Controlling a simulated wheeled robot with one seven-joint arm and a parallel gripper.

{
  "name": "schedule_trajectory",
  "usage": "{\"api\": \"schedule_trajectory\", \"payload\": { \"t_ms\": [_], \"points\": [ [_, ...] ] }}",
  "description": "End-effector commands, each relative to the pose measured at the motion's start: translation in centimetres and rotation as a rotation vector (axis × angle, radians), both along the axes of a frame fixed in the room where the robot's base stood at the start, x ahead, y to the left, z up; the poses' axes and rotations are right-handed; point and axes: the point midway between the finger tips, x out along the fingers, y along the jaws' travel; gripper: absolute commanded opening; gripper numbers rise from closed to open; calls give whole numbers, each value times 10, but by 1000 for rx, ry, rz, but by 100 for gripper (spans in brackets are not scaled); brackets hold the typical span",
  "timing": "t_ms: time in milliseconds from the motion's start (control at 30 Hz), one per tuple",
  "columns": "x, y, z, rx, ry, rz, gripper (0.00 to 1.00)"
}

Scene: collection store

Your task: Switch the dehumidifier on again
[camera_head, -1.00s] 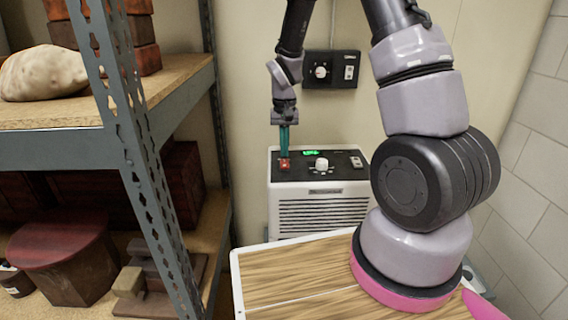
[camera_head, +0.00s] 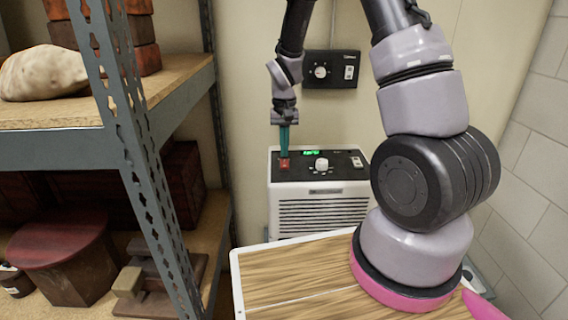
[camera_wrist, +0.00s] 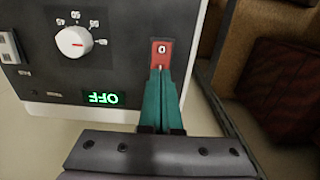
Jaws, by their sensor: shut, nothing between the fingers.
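The dehumidifier (camera_head: 324,190) is a white unit with a black top panel and a front grille, against the wall. Its red rocker switch (camera_head: 284,165) also shows in the wrist view (camera_wrist: 161,50), with a 0 mark at its far end.
A black wall panel (camera_head: 331,69) with its own dial and switch is above the dehumidifier. A metal shelf unit (camera_head: 140,150) with boxes and objects stands at left. A wood-topped surface (camera_head: 290,276) is in front. A block wall is at right.

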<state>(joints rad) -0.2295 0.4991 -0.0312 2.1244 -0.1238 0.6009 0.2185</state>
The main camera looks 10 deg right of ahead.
Motion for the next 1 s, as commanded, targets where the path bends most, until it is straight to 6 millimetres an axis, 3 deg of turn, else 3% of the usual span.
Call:
{"api": "schedule_trajectory", "payload": {
  "t_ms": [1000],
  "points": [
    [0,0,-16,0,1,0,0]
  ]
}}
